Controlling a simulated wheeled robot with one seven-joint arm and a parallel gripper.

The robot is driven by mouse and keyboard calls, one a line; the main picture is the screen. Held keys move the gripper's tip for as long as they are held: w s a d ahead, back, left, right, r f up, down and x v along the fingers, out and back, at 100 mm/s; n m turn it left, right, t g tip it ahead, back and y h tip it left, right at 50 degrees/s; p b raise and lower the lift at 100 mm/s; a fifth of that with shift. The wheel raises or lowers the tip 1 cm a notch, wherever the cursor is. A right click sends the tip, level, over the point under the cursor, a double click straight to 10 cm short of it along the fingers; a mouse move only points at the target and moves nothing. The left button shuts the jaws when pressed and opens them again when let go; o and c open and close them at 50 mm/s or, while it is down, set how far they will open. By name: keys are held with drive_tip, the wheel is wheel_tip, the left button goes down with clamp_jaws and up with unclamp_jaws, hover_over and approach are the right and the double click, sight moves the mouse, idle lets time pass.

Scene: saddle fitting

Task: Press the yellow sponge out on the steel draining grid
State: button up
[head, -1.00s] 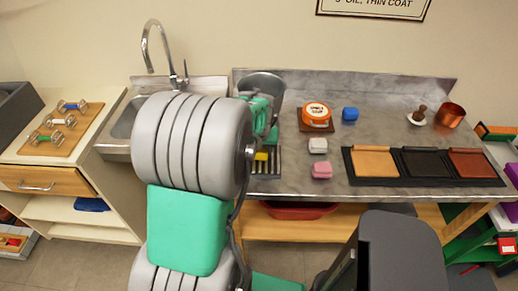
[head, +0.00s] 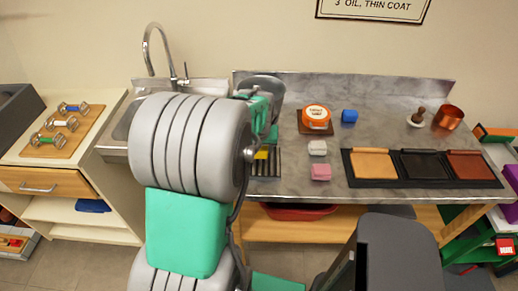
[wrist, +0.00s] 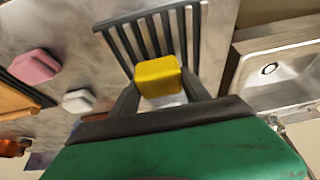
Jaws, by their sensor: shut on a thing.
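The yellow sponge (wrist: 158,78) is held between the fingers of my gripper (wrist: 160,92) in the wrist view. A small part of the sponge also shows in the head view (head: 262,155), beside my arm. The draining grid (wrist: 148,30), with dark bars, lies right behind the sponge in the wrist view. It shows partly in the head view (head: 268,168), the rest hidden by my arm. I cannot tell whether the sponge touches the bars.
A pink block (head: 320,172), a white block (head: 317,148), a blue block (head: 349,116) and an orange tin (head: 316,114) stand right of the grid. The sink (wrist: 280,70) is beside the grid. Three leather panels (head: 372,164) lie further right.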

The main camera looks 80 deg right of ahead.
drive_tip(key=shift+r+p, duration=1.25)
drive_tip(key=shift+r, duration=1.2)
